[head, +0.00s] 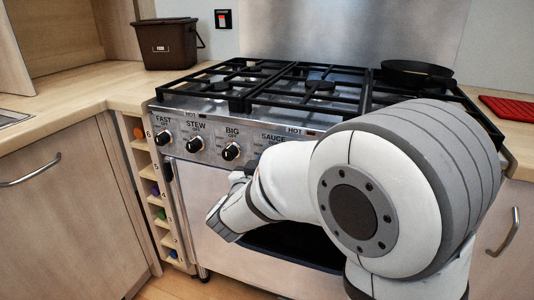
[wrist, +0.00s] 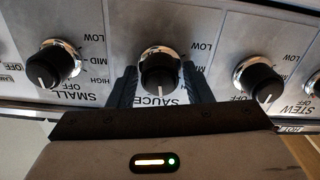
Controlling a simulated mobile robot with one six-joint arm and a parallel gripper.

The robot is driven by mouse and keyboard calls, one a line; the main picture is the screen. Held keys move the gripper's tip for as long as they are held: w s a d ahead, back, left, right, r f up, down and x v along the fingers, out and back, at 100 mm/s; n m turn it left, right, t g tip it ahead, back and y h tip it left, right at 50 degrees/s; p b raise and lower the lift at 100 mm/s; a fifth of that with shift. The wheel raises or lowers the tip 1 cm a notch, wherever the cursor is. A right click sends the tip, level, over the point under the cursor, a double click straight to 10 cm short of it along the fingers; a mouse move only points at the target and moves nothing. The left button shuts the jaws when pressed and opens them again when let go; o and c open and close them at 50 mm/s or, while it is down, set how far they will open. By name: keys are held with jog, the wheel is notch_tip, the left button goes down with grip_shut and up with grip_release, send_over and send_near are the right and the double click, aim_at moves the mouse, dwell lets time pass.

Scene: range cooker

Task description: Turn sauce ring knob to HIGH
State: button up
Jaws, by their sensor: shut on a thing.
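The sauce ring knob (wrist: 158,72) is black with a silver collar and sits in the middle of the wrist view, above the SAUCE label (wrist: 160,101). My gripper (wrist: 159,78) is shut on this knob, with one dark finger on each side. The knob's white pointer mark faces down in the picture, toward the label. In the head view my arm hides the knob and fingertips; part of the SAUCE label (head: 272,138) shows.
In the head view, a black pan (head: 417,73) stands on the hob, a bin (head: 167,43) on the left worktop, and a red mat (head: 510,108) at the right.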

jog(key=n+p, duration=0.2)
jog(key=p, duration=0.1)
jog(key=n+p, duration=0.2)
jog(key=p, duration=0.2)
jog(key=shift+r+n+p, duration=0.3)
jog(key=shift+r, duration=0.1)
jog(key=n+p, duration=0.4)
jog(key=p, duration=0.1)
jog(key=shift+a+f, duration=0.1)
jog(key=shift+f, duration=0.1)
jog(key=shift+f+n+p, duration=0.15)
jog(key=shift+n+p, duration=0.45)
jog(key=shift+p, duration=0.15)
jog(key=o, duration=0.7)
jog(key=shift+o, duration=0.2)
jog(key=v, duration=0.7)
jog(key=shift+s+p, duration=0.35)
jog(key=shift+p, duration=0.05)
